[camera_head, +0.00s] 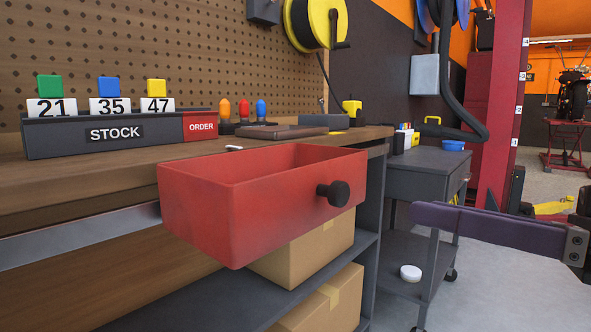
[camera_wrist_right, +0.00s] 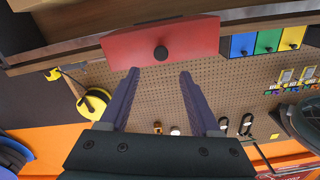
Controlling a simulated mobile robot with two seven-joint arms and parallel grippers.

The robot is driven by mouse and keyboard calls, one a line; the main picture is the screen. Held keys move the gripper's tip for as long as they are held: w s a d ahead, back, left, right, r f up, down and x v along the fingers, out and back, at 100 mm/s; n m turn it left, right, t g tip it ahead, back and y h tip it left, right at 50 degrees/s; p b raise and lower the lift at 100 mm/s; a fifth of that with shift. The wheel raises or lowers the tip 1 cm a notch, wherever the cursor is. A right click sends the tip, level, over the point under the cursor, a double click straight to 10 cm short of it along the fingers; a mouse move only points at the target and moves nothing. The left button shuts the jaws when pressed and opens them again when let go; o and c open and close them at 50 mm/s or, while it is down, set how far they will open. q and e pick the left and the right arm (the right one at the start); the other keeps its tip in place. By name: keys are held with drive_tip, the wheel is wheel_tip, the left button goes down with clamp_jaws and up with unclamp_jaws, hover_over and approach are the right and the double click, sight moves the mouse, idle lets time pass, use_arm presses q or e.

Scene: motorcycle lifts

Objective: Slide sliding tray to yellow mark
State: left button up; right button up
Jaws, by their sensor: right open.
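The sliding tray is a red open box (camera_head: 245,205) with a round black knob (camera_head: 333,193) on its right-hand face. It juts out over the front edge of the wooden bench and looks empty. In the right wrist view its red face (camera_wrist_right: 190,42) and knob (camera_wrist_right: 161,53) are near the top middle. My right gripper (camera_wrist_right: 158,76) is open, its two purple fingers apart, with the knob beyond and between the tips and nothing held. In the head view a purple finger (camera_head: 490,223) lies right of the knob, apart from it. A small yellow patch (camera_head: 338,132) shows on the bench behind the tray; I cannot tell if it is the mark.
A stock counter (camera_head: 105,130) with coloured tabs stands on the bench at left. Cardboard boxes (camera_head: 318,250) sit on the shelf below. A grey cart (camera_head: 425,165) stands to the right of the bench. Floor at the lower right is open.

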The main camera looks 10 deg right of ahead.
sight(345, 195)
drive_tip(key=p+x, duration=0.1)
drive_tip(key=x, duration=0.7)
drive_tip(key=shift+w+a+p, duration=0.25)
drive_tip(key=shift+a+p, duration=0.05)
drive_tip(key=shift+a, duration=0.05)
clamp_jaws()
idle(1.0)
